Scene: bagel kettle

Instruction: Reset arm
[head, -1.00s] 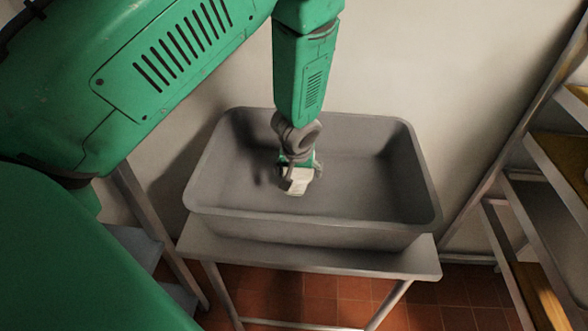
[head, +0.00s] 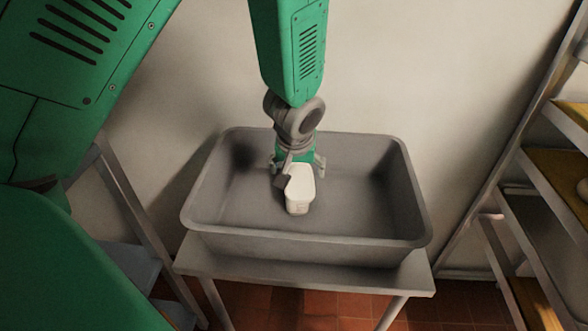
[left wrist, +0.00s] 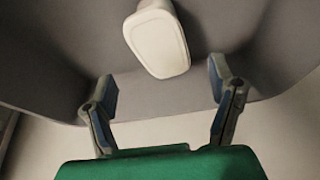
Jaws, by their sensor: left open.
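My left gripper (head: 298,167) is above the grey tub (head: 310,246) in the head view, pointing down into it. A white container (head: 299,190) with rounded corners is in the tub, just in front of the gripper. In the left wrist view the two fingers of my left gripper (left wrist: 163,88) are spread wide with nothing between them. The white container (left wrist: 157,40) shows there beyond the fingertips, apart from them. The container's lower end is partly hard to make out. My right gripper is in neither view.
The tub stands on a grey metal table (head: 290,273) against a pale wall (head: 400,70). A shelf rack (head: 540,210) with wooden and metal shelves stands at the right. Another metal frame (head: 130,215) is at the left. The rest of the tub's floor looks clear.

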